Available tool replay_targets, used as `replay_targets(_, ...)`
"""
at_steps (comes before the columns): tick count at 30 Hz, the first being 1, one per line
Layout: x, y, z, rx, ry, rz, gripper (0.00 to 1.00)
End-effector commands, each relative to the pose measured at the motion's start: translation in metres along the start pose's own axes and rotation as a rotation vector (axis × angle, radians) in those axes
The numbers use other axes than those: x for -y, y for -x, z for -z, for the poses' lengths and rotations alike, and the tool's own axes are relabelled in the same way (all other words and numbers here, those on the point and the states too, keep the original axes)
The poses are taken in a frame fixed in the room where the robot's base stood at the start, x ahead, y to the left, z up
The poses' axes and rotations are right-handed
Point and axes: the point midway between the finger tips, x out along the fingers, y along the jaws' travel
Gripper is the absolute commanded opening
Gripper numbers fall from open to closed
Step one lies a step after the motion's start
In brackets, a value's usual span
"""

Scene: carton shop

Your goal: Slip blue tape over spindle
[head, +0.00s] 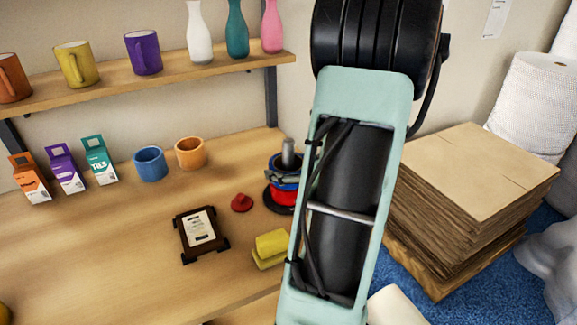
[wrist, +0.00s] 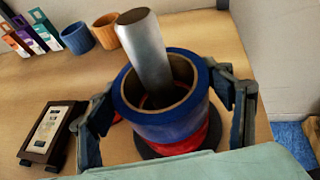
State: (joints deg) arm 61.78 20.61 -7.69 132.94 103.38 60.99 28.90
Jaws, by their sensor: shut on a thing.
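The blue tape roll (wrist: 165,118) is in my gripper (wrist: 163,92), whose dark fingers are shut on its outer left and right sides. The grey metal spindle (wrist: 146,50) rises through the roll's hole, with its top above the roll and leaning left in the wrist view. A red roll (wrist: 190,145) sits below the blue one on a dark round base (wrist: 200,153); whether the two rolls touch is unclear. In the head view, the spindle (head: 288,152), part of the blue roll and the red roll (head: 285,193) show left of my arm, which hides their right side.
A dark framed plaque (head: 200,230), a red knob-like piece (head: 241,203) and yellow sponge-like blocks (head: 271,250) lie nearby. Blue (head: 150,165) and orange (head: 191,154) round open-topped pieces stand behind, near small cartons (head: 66,169). The left bench area is mostly clear.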

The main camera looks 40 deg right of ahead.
Motion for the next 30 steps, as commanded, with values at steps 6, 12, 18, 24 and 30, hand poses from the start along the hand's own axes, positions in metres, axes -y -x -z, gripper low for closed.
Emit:
replay_targets(6, 0.0001, -0.0018, 0.0039, 0.001, 0.0, 0.0, 0.45)
replay_targets(12, 0.0001, -0.0016, 0.0034, 0.001, 0.0, 0.0, 0.77)
replay_targets(18, 0.0, -0.0016, 0.0036, 0.001, 0.0, 0.0, 0.94)
replay_targets(24, -0.0001, -0.0017, 0.0043, -0.001, 0.0, 0.0, 0.94)
replay_targets(30, 0.0, 0.0012, -0.0029, 0.0, 0.0, 0.0, 0.94)
